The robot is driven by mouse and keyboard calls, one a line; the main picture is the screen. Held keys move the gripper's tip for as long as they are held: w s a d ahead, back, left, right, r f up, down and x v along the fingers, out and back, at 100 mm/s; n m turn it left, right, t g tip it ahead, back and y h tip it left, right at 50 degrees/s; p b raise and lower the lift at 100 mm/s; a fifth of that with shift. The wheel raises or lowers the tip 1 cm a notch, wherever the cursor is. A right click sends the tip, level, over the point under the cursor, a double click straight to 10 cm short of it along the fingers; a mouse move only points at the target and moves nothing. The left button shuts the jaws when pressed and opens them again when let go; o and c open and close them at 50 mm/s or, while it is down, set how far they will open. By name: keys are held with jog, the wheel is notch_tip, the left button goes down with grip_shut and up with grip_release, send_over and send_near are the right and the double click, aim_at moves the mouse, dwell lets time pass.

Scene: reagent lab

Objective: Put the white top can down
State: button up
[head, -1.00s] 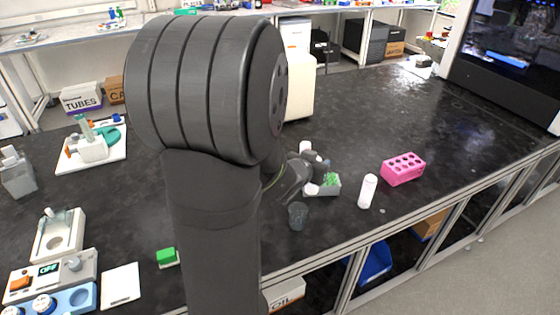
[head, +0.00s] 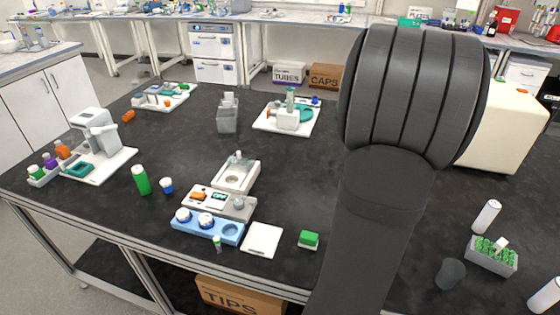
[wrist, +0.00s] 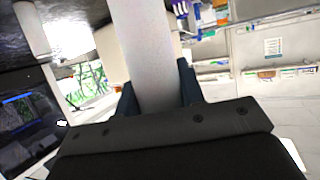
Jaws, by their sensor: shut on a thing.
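In the wrist view my gripper (wrist: 158,90) has its two dark blue fingers on either side of a plain pale white cylinder (wrist: 140,35), which I take to be the white top can. It is shut on it. The cylinder runs out of the top of the picture, so its far end and any top are hidden. In the head view my arm crosses the right half, and my gripper and the held can are not visible there.
A blue tray (head: 230,239) with white-topped pots, a white square plate (head: 262,240) and a green block (head: 309,239) lie near the front edge. A dark cup (head: 450,273), grey rack (head: 517,262) and two white cylinders (head: 487,216) (head: 545,296) stand right. Black bench between is mostly clear.

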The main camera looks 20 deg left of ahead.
jog(key=s+a+n+y, duration=0.1)
jog(key=a+n+y, duration=0.75)
jog(key=a, duration=2.75)
jog(key=s+a+n+g+y, duration=0.1)
jog(key=s+a+n+y, duration=0.15)
jog(key=s+a, duration=0.7)
jog(key=s+a+n+g+y, duration=0.25)
jog(key=s+a, duration=0.35)
jog(key=a, duration=0.7)
jog(key=s+a+f+y, duration=0.1)
jog(key=s+a+f, duration=0.5)
jog(key=a+f, duration=0.4)
jog(key=shift+a+f, duration=0.35)
jog(key=shift+f, duration=0.05)
jog(key=shift+s+t, duration=0.1)
jog(key=shift+t, duration=0.15)
